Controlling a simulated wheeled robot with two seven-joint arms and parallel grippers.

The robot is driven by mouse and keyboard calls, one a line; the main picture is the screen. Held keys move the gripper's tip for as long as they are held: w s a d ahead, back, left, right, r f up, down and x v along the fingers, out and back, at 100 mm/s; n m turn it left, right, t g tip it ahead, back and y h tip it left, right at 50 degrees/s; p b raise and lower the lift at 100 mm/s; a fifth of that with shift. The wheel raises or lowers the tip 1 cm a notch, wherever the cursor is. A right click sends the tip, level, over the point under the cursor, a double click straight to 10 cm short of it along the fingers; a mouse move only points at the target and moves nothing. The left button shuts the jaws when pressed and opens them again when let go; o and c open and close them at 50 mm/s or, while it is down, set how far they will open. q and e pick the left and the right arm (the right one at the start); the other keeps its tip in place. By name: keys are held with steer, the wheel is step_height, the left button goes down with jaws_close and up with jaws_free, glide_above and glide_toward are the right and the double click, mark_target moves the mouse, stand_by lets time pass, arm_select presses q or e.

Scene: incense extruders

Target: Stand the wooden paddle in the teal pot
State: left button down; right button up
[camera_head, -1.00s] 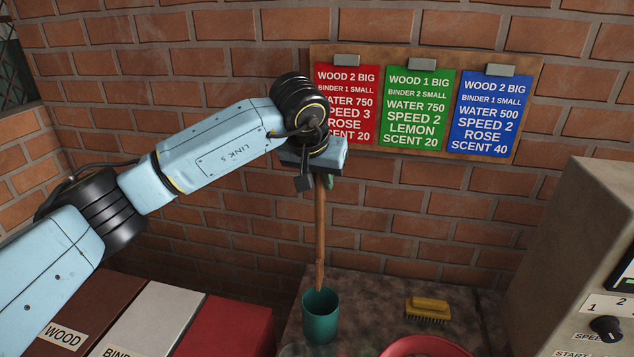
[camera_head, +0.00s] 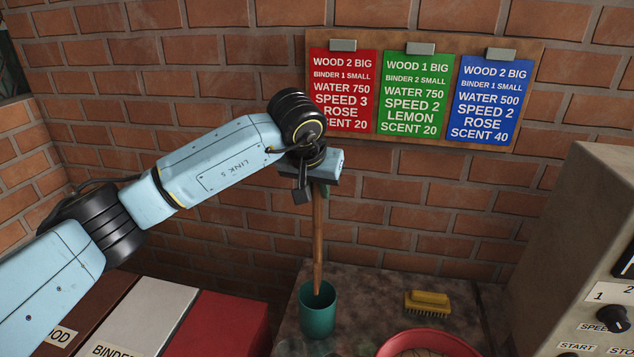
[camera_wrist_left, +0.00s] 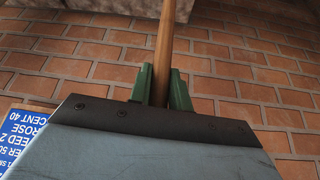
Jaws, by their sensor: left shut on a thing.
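The wooden paddle (camera_head: 318,240) hangs nearly upright below my left gripper (camera_head: 321,189), its lower end within the mouth of the teal pot (camera_head: 318,319). How deep it reaches, and whether it touches the pot's bottom, is hidden by the pot's wall. The pot stands upright on the dark stone-like counter. In the left wrist view the green fingers of my left gripper (camera_wrist_left: 161,88) are closed on either side of the paddle's shaft (camera_wrist_left: 164,45). My right gripper is not in view.
A yellow brush (camera_head: 427,303) lies right of the pot, with a red round bowl (camera_head: 425,341) in front. Wood, binder and red bins (camera_head: 222,325) stand to the left. A beige machine (camera_head: 575,235) with knobs stands at right. Recipe cards hang on the brick wall behind.

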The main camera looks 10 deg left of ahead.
arm_select(q)
steer(key=shift+f+b, duration=3.4)
steer(key=shift+f, duration=1.2)
steer(key=c, duration=1.2)
jaws_free()
steer(key=b, duration=0.1)
glide_toward(316, 220)
steer(key=shift+v, duration=0.85)
